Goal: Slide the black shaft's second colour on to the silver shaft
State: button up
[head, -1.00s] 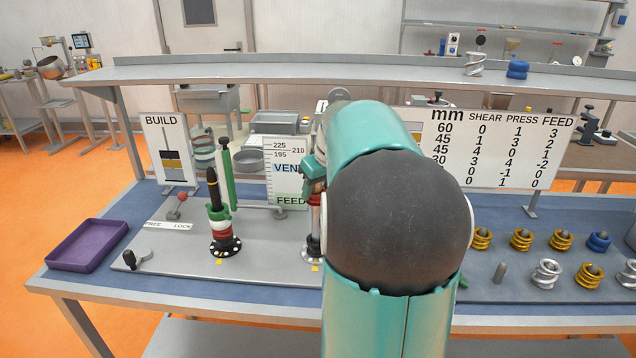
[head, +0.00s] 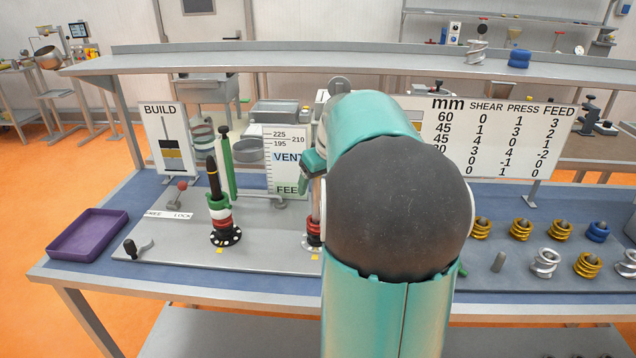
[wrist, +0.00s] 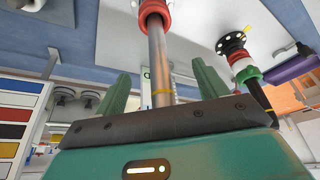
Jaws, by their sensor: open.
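The black shaft (head: 213,180) stands upright on a black-and-white base in the head view, with red (head: 222,222), white (head: 219,212) and green (head: 217,202) pieces stacked around it. It also shows at right in the wrist view (wrist: 262,97). The silver shaft (wrist: 157,55) passes between the two green fingers of my gripper (wrist: 163,78), which are apart. A red ring (wrist: 155,11) sits around the silver shaft beyond the fingertips, near its base in the head view (head: 313,230). My arm hides part of that shaft.
A purple tray (head: 88,235) lies at the left of the bench. A lever with a red knob (head: 181,186) and a green post (head: 228,165) stand near the black shaft. Several yellow, blue and silver coils (head: 545,265) fill the right. A raised shelf (head: 300,58) runs behind.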

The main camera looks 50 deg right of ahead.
jog(key=v, duration=1.2)
jog(key=shift+s+r, duration=0.15)
jog(key=shift+r, duration=0.2)
